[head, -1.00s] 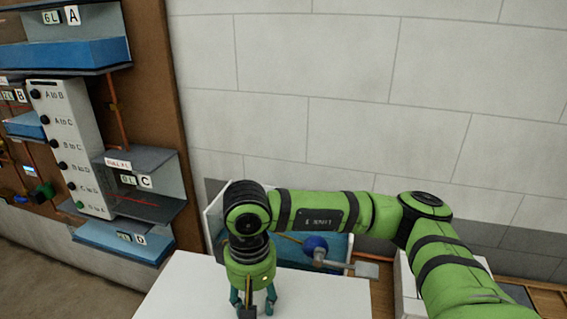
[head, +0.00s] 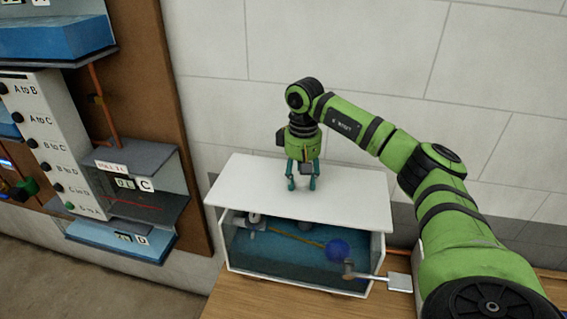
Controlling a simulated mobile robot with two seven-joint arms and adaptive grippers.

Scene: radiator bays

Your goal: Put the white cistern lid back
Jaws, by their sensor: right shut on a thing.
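I cannot tell whether the lid touches the cistern's rim. My left gripper is out of view.
A flush lever (head: 398,282) sticks out at the cistern's front right. The cistern stands on a wooden bench (head: 250,305). A brown board (head: 150,110) with blue tanks and a panel of knobs (head: 45,140) is at the left. A white block wall is behind.

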